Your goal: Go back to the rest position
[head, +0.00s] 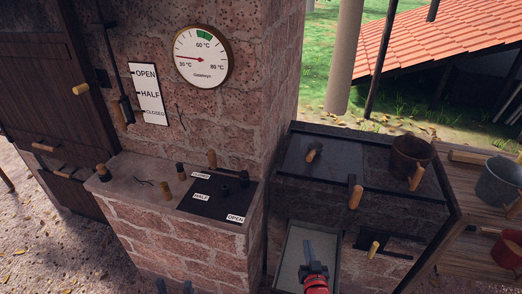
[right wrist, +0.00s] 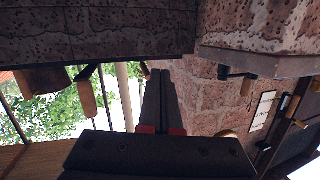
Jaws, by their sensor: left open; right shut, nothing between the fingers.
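My left gripper (head: 174,285) shows only as two dark fingertips at the bottom edge of the head view. They are apart and empty, in front of the brick ledge. My right gripper (head: 308,243) is at the lower middle of the head view, over the pale open tray (head: 291,255). Its dark fingers are together with nothing between them, and red parts show at their base. In the right wrist view its fingers (right wrist: 158,75) point up the picture, side by side and empty. Most of both arms is out of view.
The brick ledge (head: 140,217) carries a dark lever plate (head: 225,211). A dark bench (head: 330,200) with wooden handles and a brown bucket (head: 411,157) is at right. A grey bucket (head: 499,181) and red bucket (head: 508,249) are farther right. A gauge (head: 202,56) hangs on the wall.

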